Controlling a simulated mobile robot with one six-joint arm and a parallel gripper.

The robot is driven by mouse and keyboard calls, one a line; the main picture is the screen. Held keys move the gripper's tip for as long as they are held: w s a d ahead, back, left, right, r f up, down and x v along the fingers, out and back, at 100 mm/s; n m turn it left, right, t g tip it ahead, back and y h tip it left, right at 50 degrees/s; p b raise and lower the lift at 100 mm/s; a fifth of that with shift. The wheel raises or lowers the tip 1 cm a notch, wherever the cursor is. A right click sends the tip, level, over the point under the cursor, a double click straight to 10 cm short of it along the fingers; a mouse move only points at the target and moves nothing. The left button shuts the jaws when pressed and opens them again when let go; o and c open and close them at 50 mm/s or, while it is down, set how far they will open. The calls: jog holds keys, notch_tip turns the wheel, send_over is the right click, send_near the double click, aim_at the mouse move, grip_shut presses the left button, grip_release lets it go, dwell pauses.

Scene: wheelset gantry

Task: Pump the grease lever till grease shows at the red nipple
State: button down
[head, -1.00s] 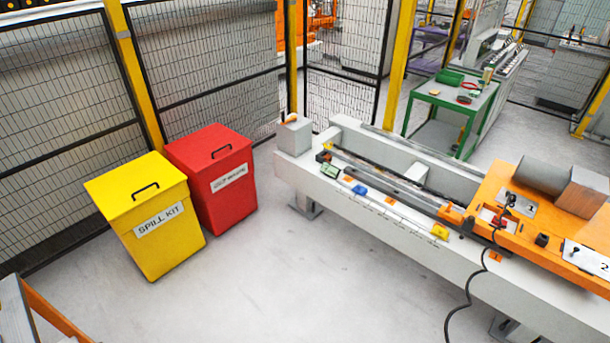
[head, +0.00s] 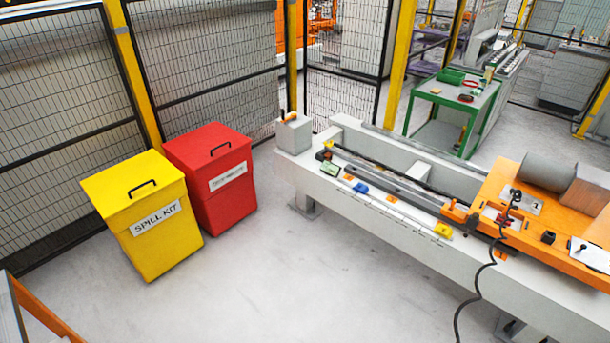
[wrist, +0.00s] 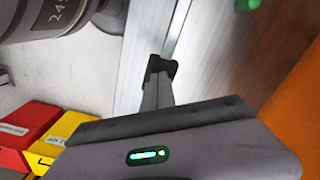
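I cannot pick out the grease lever for certain in either view. A small red part (head: 491,214) sits on the orange carriage (head: 520,240) in the head view, too small to tell whether it is the nipple. No grease can be made out. My gripper (wrist: 160,68) shows in the wrist view as one dark fingertip on a grey finger, over a pale grey, blurred surface. The other finger cannot be made out, so its opening is unclear. Nothing is visibly held. My gripper does not show in the head view.
A yellow spill kit bin (head: 150,220) and a red bin (head: 215,180) stand beside the mesh fence. The long grey beam (head: 380,205) carries small coloured items. A black coiled cable (head: 484,270) hangs over its front. A green table (head: 445,100) stands behind. Floor in front is clear.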

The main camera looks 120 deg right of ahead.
notch_tip(320, 180, up, 9)
jog(key=p, duration=0.7)
